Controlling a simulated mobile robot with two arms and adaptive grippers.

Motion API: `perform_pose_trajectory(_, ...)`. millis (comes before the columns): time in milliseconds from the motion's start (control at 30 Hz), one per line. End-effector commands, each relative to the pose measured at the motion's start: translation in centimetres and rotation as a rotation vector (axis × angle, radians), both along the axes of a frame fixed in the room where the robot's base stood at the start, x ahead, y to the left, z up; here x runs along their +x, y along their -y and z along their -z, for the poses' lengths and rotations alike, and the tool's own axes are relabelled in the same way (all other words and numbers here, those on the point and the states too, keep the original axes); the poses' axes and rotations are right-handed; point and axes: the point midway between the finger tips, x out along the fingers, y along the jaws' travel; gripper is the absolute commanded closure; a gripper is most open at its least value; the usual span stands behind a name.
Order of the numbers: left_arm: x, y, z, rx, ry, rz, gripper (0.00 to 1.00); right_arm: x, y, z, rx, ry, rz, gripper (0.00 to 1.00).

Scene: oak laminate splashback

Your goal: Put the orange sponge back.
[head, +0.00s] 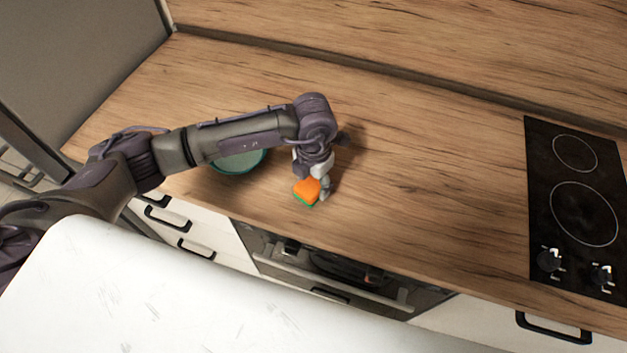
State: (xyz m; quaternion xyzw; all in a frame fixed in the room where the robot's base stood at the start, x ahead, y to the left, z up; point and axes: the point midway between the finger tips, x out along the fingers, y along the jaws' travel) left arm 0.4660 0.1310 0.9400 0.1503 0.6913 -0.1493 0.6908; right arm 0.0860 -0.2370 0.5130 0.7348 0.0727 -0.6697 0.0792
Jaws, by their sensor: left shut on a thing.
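The orange sponge (306,189) has a green underside and is near the front edge of the wooden worktop (430,180). My left gripper (312,190) points down from the end of my left arm and is shut on the sponge. I cannot tell whether the sponge touches the worktop or is held just above it. A teal round bowl or dish (238,163) sits left of the sponge, partly hidden under my left arm. My right gripper is not in view.
A black hob (578,205) with knobs is at the right. Below the front edge are white drawers with black handles (167,217) and an oven (330,270). The wooden splashback (420,40) rises behind. The worktop between sponge and hob is clear.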

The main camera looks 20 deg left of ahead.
Motion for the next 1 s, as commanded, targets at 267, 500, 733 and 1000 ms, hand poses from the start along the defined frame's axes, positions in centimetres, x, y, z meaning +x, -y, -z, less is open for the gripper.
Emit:
perform_pose_trajectory(267, 0.0, 0.0, 0.5, 0.0, 0.0, 0.0, 0.38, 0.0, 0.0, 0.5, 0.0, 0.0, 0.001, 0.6)
perform_pose_trajectory(500, 0.0, 0.0, 0.5, 0.0, 0.0, 0.0, 0.14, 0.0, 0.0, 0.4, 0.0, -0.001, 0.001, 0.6)
perform_pose_trajectory(733, 0.0, 0.0, 0.4, 0.0, 0.0, 0.0, 0.14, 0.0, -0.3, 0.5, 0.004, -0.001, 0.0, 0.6)
perform_pose_trajectory(1000, 0.1, 0.0, -3.2, -0.001, 0.005, 0.0, 0.14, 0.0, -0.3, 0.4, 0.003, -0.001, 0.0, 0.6)
